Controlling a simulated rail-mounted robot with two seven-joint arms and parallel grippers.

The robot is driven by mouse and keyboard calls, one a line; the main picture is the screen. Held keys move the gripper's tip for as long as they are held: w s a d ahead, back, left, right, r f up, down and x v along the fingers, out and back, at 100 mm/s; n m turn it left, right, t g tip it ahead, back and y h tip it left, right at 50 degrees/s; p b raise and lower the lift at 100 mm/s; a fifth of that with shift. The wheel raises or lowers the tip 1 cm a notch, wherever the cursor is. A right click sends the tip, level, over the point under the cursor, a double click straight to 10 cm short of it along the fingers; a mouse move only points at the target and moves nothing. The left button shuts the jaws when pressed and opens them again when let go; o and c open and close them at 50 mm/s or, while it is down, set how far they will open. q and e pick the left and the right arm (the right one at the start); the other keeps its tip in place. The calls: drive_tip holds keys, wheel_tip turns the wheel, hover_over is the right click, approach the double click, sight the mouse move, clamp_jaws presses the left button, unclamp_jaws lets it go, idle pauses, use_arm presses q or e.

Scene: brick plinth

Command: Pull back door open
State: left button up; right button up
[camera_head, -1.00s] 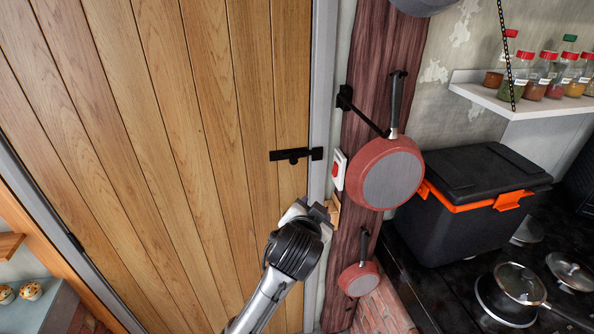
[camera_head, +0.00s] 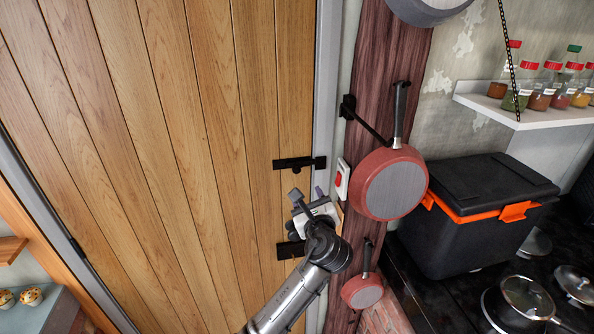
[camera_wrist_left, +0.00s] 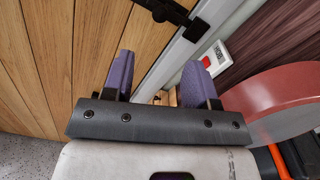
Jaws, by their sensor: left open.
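The back door (camera_head: 190,130) is made of upright wooden planks and stands shut against its grey frame (camera_head: 325,90). A black latch-like fitting (camera_head: 298,163) sits at its right edge. A second black fitting (camera_head: 288,250) shows lower down, partly hidden by my arm. My left gripper (camera_head: 307,195) is between the two fittings, just below the upper one, and appears apart from it. In the left wrist view its purple fingers (camera_wrist_left: 158,78) are spread and empty, with part of a black fitting (camera_wrist_left: 165,10) ahead. My right gripper is not in view.
A red-and-white switch (camera_head: 342,180) is close right of the gripper. A large red pan (camera_head: 390,183) and a small one (camera_head: 362,291) hang on the wooden post. A black cooler (camera_head: 475,215) stands further right. Free room lies left, before the door.

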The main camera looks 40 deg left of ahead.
sight(297, 171)
use_arm(q)
drive_tip(key=shift+m, duration=0.8)
drive_tip(key=p+x, duration=0.1)
drive_tip(key=x, duration=1.3)
drive_tip(key=shift+d+p, duration=0.1)
drive_tip(key=shift+p, duration=0.2)
drive_tip(key=shift+f, duration=0.1)
clamp_jaws()
